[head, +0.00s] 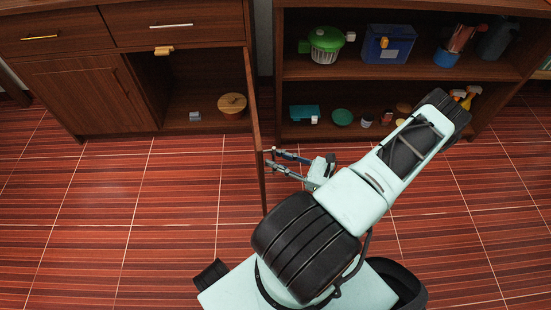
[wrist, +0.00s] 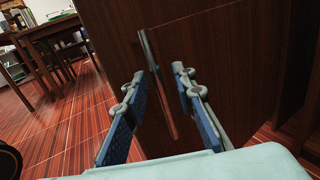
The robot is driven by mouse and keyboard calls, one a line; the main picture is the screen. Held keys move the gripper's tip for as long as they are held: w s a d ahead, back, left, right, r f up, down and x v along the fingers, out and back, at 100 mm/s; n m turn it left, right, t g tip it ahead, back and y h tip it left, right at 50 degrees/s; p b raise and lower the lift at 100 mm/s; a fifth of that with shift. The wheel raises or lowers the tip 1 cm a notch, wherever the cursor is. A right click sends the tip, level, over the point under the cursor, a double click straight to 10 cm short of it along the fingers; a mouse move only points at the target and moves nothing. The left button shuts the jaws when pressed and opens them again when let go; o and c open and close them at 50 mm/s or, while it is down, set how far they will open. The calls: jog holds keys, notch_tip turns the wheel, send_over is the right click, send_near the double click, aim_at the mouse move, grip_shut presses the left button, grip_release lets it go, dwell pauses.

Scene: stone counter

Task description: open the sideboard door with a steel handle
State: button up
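The wooden sideboard (head: 88,85) stands at the back left in the head view. Its right door (head: 253,110) is swung wide open towards me and shows nearly edge-on. The door's outer face (wrist: 235,60) fills much of the wrist view, with a long steel handle (wrist: 158,85) on it. My gripper (head: 268,158) is at the outer side of the open door, near its free edge. In the wrist view my gripper (wrist: 158,82) has its fingers spread on either side of the handle, with gaps visible. Whether the tips touch the door is unclear.
Inside the open compartment are a round wooden-lidded pot (head: 232,105) and a small grey block (head: 194,116). The left door (head: 80,95) is shut. An open shelf (head: 400,75) with several items stands to the right. The tiled floor (head: 130,220) at left is clear.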

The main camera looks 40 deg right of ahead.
jog(key=v, duration=1.1)
jog(key=shift+s, duration=0.3)
